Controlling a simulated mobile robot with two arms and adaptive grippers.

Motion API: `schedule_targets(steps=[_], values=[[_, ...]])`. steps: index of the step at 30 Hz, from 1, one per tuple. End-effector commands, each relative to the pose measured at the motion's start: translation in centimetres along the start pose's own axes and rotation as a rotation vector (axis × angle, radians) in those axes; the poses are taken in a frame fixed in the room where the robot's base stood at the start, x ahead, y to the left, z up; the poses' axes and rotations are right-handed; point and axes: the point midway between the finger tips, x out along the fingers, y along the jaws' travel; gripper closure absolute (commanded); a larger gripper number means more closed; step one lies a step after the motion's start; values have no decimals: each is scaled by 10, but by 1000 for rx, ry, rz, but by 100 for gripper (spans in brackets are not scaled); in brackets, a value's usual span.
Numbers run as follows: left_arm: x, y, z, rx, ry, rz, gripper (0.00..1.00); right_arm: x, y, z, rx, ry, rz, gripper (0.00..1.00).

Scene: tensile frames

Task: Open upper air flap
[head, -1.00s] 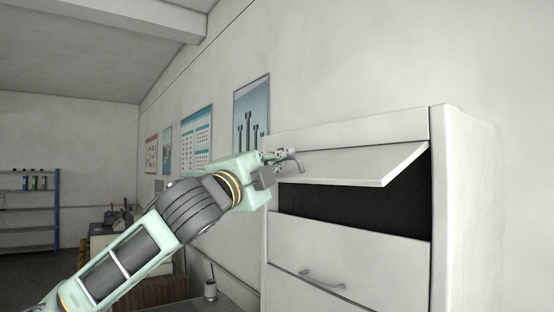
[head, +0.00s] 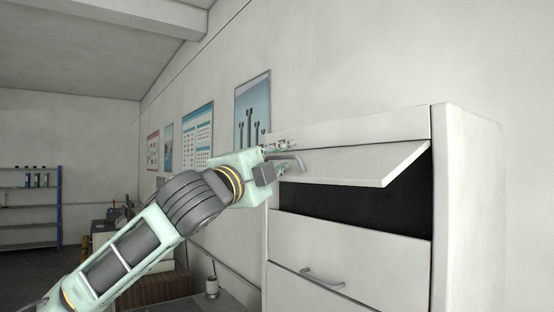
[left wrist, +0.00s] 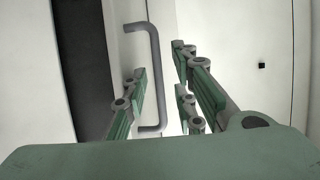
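The upper air flap (head: 350,164) of the white cabinet is swung outward at its bottom edge, with a dark opening (head: 350,210) below it. Its grey bar handle (head: 289,160) is at the left part of the flap. My left gripper (head: 277,157) is at this handle with its fingers spread. In the left wrist view the handle (left wrist: 155,75) lies between the parted fingers of the gripper (left wrist: 165,95), and neither finger visibly presses on it. My right gripper is not in view.
A lower flap (head: 350,262) with its own handle (head: 322,278) looks shut below the opening. The cabinet's side (head: 468,210) is at right. Posters (head: 198,137) hang on the wall, and a shelf (head: 30,208) stands far left.

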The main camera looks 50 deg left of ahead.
Motion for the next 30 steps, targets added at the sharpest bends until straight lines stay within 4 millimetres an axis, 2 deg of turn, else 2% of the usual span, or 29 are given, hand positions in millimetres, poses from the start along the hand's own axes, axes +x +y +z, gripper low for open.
schedule_targets(steps=[8, 17, 24, 30], values=[[-3, -2, 0, 6, -1, -4, 75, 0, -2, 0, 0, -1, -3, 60], [-29, -3, 0, 10, -3, -6, 75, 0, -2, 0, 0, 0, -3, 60], [-74, -3, 1, 5, -3, -6, 75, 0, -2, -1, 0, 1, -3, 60], [-104, -2, 1, 3, -2, -3, 75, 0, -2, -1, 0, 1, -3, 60]])
